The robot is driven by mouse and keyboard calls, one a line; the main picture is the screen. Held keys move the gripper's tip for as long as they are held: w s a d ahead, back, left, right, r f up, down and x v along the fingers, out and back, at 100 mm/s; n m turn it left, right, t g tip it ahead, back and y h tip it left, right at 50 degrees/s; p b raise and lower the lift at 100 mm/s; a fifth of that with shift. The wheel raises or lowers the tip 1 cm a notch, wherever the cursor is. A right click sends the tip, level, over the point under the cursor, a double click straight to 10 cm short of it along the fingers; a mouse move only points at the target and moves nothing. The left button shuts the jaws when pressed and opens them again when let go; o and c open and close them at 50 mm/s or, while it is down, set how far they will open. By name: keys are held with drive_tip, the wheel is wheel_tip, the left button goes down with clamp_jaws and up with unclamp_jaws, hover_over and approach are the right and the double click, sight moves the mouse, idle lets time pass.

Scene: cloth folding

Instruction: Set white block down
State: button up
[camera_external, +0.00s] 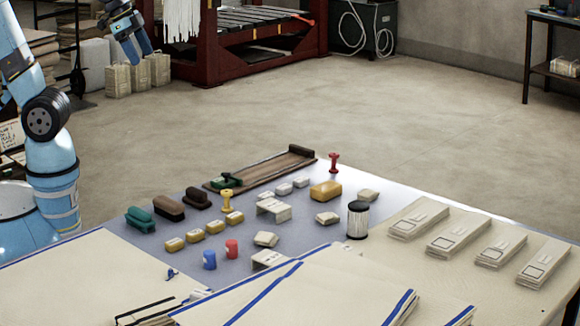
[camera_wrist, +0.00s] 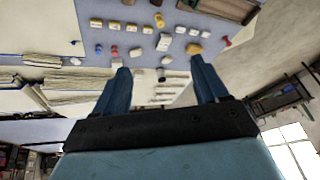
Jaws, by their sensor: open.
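Several white blocks lie on the grey-blue mat in the external view. I cannot tell which one the task means. The notched block also shows in the wrist view (camera_wrist: 164,42), beyond my fingertips. My gripper (camera_wrist: 158,66) is open, with its two blue fingers wide apart and nothing held between them. In the external view my gripper (camera_external: 138,48) is raised at the upper left, well away from the blocks.
Yellow blocks (camera_external: 326,191), red and blue cylinders (camera_external: 209,260), a dark-topped jar (camera_external: 357,220) and dark-handled brushes (camera_external: 169,208) crowd the mat. A wooden tray (camera_external: 270,167) lies at the back edge. Folded cloth stacks (camera_external: 418,218) lie right. Large cloths (camera_external: 330,285) cover the front.

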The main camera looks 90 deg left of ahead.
drive_tip(key=s+a+n, duration=0.3)
drive_tip(key=s+a, duration=0.1)
drive_tip(key=s, duration=0.4)
drive_tip(key=shift+a+f+n+t, duration=0.3)
drive_tip(key=shift+f+n+t, duration=0.1)
idle(1.0)
